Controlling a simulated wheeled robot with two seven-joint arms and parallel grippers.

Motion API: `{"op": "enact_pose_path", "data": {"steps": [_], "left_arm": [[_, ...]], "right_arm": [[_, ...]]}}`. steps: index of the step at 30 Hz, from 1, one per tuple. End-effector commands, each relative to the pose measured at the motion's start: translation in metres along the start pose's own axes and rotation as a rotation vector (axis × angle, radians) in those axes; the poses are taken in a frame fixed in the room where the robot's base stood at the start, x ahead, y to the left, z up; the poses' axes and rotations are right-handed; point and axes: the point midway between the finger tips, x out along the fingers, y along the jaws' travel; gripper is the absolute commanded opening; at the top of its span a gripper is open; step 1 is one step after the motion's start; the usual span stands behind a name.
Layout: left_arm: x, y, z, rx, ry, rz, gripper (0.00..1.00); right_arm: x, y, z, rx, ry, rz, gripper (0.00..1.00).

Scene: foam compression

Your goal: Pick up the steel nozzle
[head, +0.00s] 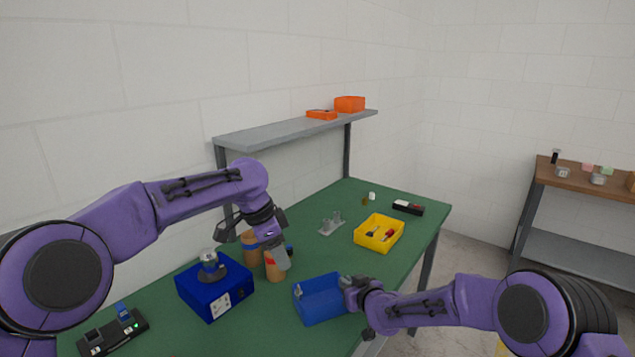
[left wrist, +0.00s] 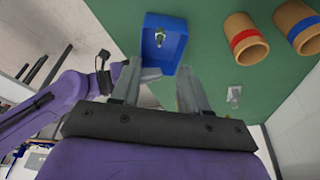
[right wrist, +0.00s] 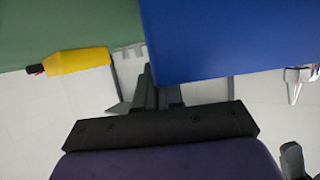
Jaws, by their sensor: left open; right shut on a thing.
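The steel nozzle (left wrist: 160,37) is a small metallic piece inside the blue tray (left wrist: 178,58) in the left wrist view.
A red-banded cup (head: 275,268) and a blue-banded cup (head: 250,246) stand left of the tray. A dark blue box (head: 228,299) with a round device on top is further left. A yellow bin (head: 379,247) stands behind right.

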Motion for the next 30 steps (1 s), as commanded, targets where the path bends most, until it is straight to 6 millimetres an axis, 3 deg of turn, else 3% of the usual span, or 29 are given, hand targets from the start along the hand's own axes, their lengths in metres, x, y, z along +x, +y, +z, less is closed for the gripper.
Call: {"op": "enact_pose_path", "data": {"steps": [3, 5, 11, 14, 18, 24, 30], "left_arm": [[0.0, 0.0, 0.0, 0.0, 0.0, 0.0, 0.45], [0.0, 0.0, 0.0, 0.0, 0.0, 0.0, 0.51], [-0.005, 0.0, -0.003, 0.004, 0.003, -0.009, 0.51], [-0.018, 0.016, -0.015, 0.05, -0.037, -0.053, 0.51], [-0.002, 0.033, -0.018, -0.222, -0.076, -0.194, 0.51], [0.023, 0.036, -0.014, -0.658, 0.011, -0.302, 0.51], [0.032, 0.03, -0.019, -0.857, 0.082, -0.313, 0.51]], "right_arm": [[0.0, 0.0, 0.0, 0.0, 0.001, 0.0, 0.0], [0.0, 0.0, 0.0, 0.0, 0.001, 0.0, 0.0], [0.0, 0.0, 0.0, 0.0, 0.001, 0.0, 0.0], [0.0, 0.0, 0.0, 0.0, 0.001, 0.0, 0.0], [0.0, 0.0, 0.0, 0.0, 0.0, 0.0, 0.0], [0.0, 0.0, 0.0, 0.0, 0.001, 0.0, 0.0], [0.0, 0.0, 0.0, 0.0, 0.001, 0.0, 0.0]]}}
